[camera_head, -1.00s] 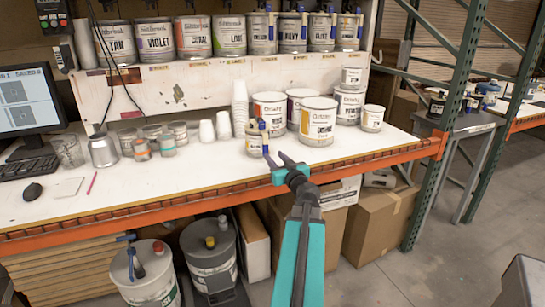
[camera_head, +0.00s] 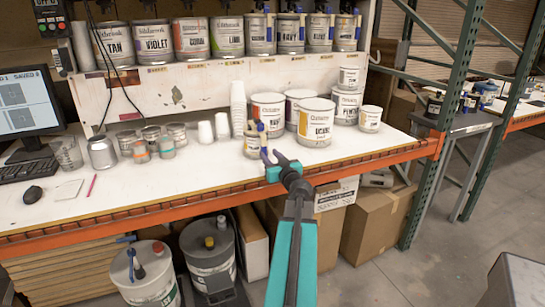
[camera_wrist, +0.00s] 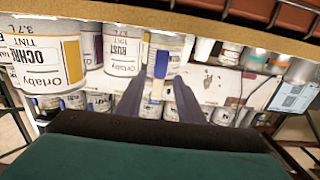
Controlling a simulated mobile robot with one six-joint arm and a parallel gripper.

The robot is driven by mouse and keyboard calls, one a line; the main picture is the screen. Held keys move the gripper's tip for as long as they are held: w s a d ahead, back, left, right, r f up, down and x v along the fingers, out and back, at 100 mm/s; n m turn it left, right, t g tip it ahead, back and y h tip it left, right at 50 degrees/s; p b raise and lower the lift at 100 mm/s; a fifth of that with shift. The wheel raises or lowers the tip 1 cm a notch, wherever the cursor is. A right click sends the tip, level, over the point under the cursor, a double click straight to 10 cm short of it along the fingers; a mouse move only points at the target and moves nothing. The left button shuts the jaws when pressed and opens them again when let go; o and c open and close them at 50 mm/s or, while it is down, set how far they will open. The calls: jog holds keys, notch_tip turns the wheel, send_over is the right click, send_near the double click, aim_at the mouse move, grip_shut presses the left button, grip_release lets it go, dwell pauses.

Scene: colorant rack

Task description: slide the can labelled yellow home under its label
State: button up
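A small white can (camera_head: 251,148) with a blue and yellow pump top stands on the bench near its front edge; its name is too small to read, so I cannot confirm it is the yellow one. In the wrist view, which looks upside down, a white can with a blue and yellow top (camera_wrist: 168,44) sits ahead between my fingers. My gripper (camera_head: 271,154) is open, just right of and in front of that can. In the wrist view my gripper (camera_wrist: 160,98) has both fingers apart, with nothing clearly held. The shelf ledge (camera_head: 205,80) carries small labels under a row of cans.
An ochre can (camera_head: 316,124) and other larger cans stand right behind the small can. Paper cups (camera_head: 238,106) stand to its left. A shelf row includes a tan can (camera_head: 114,46) and a violet can (camera_head: 152,42).

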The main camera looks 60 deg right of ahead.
aim_at(264, 149)
jog(key=shift+p+x, duration=0.5)
jog(key=shift+x, duration=0.45)
jog(key=shift+w+d+f+b, duration=0.15)
jog(key=shift+w+d+b, duration=0.05)
jog(key=shift+w+b, duration=0.1)
jog(key=shift+b+x, duration=0.9)
jog(key=shift+x, duration=0.15)
jog(key=shift+b+x, duration=0.45)
jog(key=shift+x, duration=0.35)
grip_shut()
